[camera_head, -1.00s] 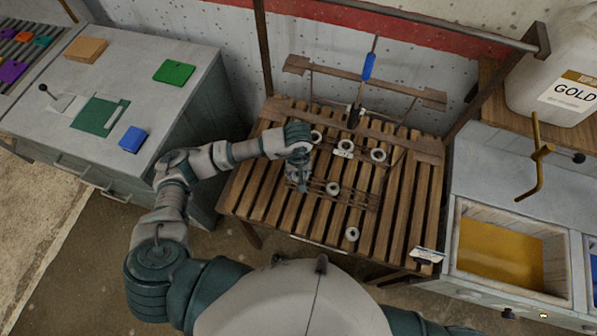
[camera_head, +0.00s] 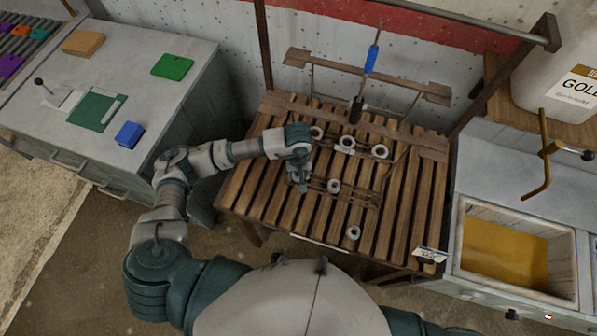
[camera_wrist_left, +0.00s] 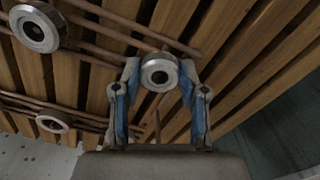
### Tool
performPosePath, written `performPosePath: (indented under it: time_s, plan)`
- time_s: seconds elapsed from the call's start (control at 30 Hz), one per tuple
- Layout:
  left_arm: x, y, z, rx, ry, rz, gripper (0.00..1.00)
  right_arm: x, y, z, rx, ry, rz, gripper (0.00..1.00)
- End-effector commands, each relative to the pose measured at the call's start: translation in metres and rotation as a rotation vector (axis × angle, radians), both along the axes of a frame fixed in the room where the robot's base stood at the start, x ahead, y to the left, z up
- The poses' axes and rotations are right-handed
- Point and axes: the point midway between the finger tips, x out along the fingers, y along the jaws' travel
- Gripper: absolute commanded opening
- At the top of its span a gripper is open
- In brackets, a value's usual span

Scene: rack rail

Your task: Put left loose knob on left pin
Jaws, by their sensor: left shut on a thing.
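My left gripper (camera_head: 299,184) is over the left part of the slatted wooden table. In the left wrist view the gripper (camera_wrist_left: 159,85) is shut on a round grey knob (camera_wrist_left: 158,73) with a dark centre hole, taken as the left loose knob. In the head view the hand mostly hides this knob. Other ring-shaped knobs are a middle one (camera_head: 333,186) and a front one (camera_head: 353,232). Three more stand in a back row: left (camera_head: 317,133), centre (camera_head: 346,144) and right (camera_head: 380,151). I cannot make out the left pin. My right gripper is not in view.
Thin rods (camera_head: 350,198) run across the table slats (camera_head: 410,200). A grey cabinet (camera_head: 150,95) is left; a bin with a yellow inside (camera_head: 505,250) is right.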

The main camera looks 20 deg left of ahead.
Motion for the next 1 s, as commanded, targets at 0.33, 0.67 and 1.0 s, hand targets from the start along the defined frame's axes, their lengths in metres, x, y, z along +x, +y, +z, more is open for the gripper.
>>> performPosePath:
  time_s: [0.33, 0.67, 1.0]
  plan:
    - [0.000, 0.000, 0.000, 0.000, 0.000, 0.000, 0.72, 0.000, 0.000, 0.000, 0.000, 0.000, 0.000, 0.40]
    - [0.001, 0.000, 0.010, -0.001, -0.004, 0.000, 0.72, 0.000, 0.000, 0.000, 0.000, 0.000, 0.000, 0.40]
    - [0.002, 0.000, 0.081, 0.000, -0.004, -0.001, 0.72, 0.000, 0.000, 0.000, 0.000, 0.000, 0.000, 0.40]
